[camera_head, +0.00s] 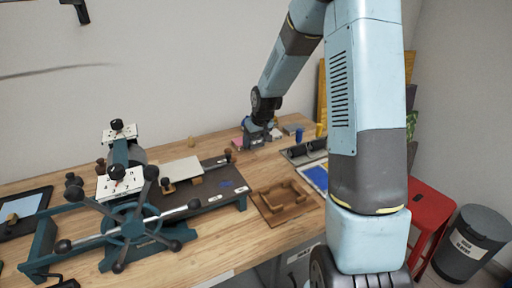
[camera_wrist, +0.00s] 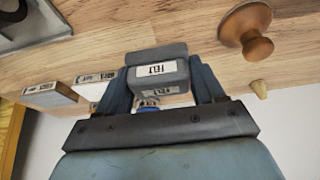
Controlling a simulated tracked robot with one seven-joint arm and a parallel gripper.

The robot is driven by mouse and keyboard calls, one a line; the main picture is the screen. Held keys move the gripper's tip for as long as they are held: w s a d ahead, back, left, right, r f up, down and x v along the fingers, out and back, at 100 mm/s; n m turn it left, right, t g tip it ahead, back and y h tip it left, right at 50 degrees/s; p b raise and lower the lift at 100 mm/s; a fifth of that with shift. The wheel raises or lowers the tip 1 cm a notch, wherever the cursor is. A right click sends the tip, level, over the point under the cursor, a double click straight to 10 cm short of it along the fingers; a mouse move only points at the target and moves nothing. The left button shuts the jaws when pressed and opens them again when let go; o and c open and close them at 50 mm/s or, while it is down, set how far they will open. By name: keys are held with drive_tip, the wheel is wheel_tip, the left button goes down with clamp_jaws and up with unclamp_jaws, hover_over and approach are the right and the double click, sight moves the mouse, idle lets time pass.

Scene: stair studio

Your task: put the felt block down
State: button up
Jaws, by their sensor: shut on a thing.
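The felt block (camera_wrist: 157,53) is dark grey with a white label reading "FELT". In the wrist view it sits between the two fingers of my gripper (camera_wrist: 161,76), which is shut on it. In the head view my gripper (camera_head: 256,139) is low over the back of the wooden bench (camera_head: 90,258). The block is small and dark there, hard to separate from the fingers. I cannot tell whether its underside touches the bench.
In the wrist view a wooden knob (camera_wrist: 250,36) stands right of the block, and labelled blocks (camera_wrist: 50,95) lie left. In the head view a blue item (camera_head: 298,135) and a yellow cylinder (camera_head: 319,130) stand right. A press (camera_head: 130,225) fills the left.

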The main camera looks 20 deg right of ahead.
sight(256, 143)
drive_tip(key=shift+w+f, duration=0.3)
drive_tip(key=shift+f, duration=0.15)
wheel_tip(256, 143, down, 3)
drive_tip(key=shift+r, duration=0.1)
drive_tip(key=shift+s+f, duration=0.15)
drive_tip(key=shift+f, duration=0.1)
